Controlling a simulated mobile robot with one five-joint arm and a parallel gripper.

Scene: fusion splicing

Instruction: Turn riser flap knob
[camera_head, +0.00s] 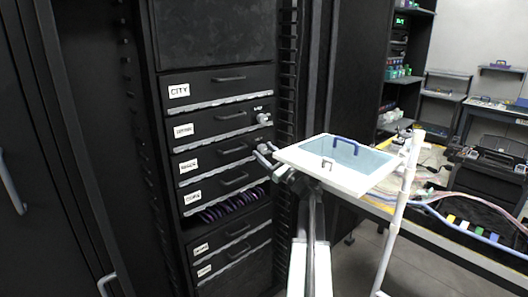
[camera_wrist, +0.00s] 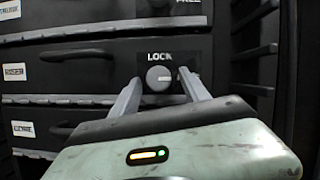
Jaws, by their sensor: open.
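The knob (camera_wrist: 158,78) is a round grey dial under the label LOCK on a dark flap front. In the wrist view it sits between the two open fingers of my gripper (camera_wrist: 160,88); I cannot tell whether they touch it. In the head view my gripper (camera_head: 264,152) reaches the right edge of the rack's drawer stack, in front of the knob area. A second knob (camera_head: 263,118) shows just above it in the head view. Part of another knob with the label FREE (camera_wrist: 188,2) is at the top edge of the wrist view.
The rack (camera_head: 215,80) has several labelled flaps with handles, one marked CITY (camera_head: 179,91). A slotted rail (camera_wrist: 256,45) runs close to the right of my gripper.

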